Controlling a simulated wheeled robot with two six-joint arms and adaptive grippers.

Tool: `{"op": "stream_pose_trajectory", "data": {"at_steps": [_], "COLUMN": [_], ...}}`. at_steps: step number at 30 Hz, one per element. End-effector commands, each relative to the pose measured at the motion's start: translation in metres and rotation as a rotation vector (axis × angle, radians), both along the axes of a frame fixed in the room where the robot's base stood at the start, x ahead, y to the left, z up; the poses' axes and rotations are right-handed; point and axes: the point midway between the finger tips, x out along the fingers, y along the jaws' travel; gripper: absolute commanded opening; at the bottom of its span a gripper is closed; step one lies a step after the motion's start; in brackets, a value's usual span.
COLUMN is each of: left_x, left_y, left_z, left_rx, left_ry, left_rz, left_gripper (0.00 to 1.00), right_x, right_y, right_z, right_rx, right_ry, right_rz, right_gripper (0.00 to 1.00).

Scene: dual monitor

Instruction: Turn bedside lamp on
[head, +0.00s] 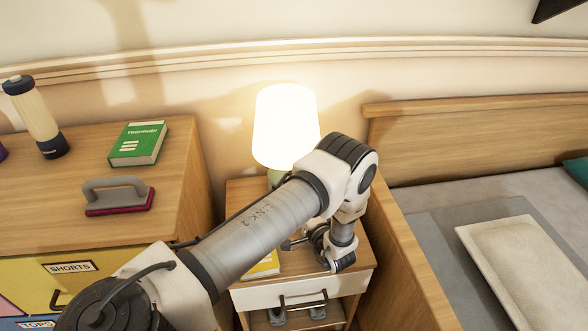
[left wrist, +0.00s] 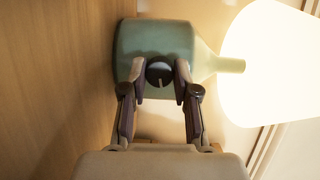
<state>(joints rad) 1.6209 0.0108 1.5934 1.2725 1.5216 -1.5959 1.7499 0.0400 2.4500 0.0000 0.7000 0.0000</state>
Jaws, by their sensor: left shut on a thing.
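The bedside lamp (head: 285,125) stands on the nightstand and its white shade glows brightly. In the left wrist view its green base (left wrist: 150,38) lies sideways in the picture, with the lit shade (left wrist: 272,75) at the right. A round dark knob (left wrist: 159,73) sits on the base. My left gripper (left wrist: 160,80) has its two fingers on either side of this knob and is shut on it. In the head view my left arm hides most of the lamp base, and the gripper (head: 290,243) shows only partly. My right gripper is not in view.
The nightstand (head: 252,298) has a white drawer, and a yellow book (head: 263,266) lies on it. At left, a wooden dresser (head: 190,165) holds a green book (head: 138,144), a grey-handled brush-like item (head: 118,195) and a flask (head: 38,120). A bed (head: 430,262) borders the right.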

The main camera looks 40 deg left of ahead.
Motion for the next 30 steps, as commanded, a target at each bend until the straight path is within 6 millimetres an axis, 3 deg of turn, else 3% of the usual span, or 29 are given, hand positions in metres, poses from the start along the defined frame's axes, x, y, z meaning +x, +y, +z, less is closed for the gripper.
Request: {"op": "stream_pose_trajectory", "data": {"at_steps": [9, 28, 29, 30], "left_x": [0.0, 0.0, 0.0, 0.0], "left_y": [-0.001, -0.001, -0.001, 0.0], "left_z": [-0.003, -0.002, -0.002, -0.002], "left_rx": [0.108, 0.141, 0.141, 0.141], "left_ry": [0.137, 0.18, 0.18, 0.18], "left_rz": [-0.003, -0.004, -0.004, -0.004], "left_gripper": [0.0, 0.0, 0.37, 0.51], "right_x": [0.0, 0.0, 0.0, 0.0], "right_y": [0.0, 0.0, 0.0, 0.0], "right_z": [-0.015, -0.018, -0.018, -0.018], "right_rx": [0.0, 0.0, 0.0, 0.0], "right_ry": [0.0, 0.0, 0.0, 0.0], "right_rz": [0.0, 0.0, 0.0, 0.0], "right_gripper": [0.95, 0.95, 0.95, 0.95]}}
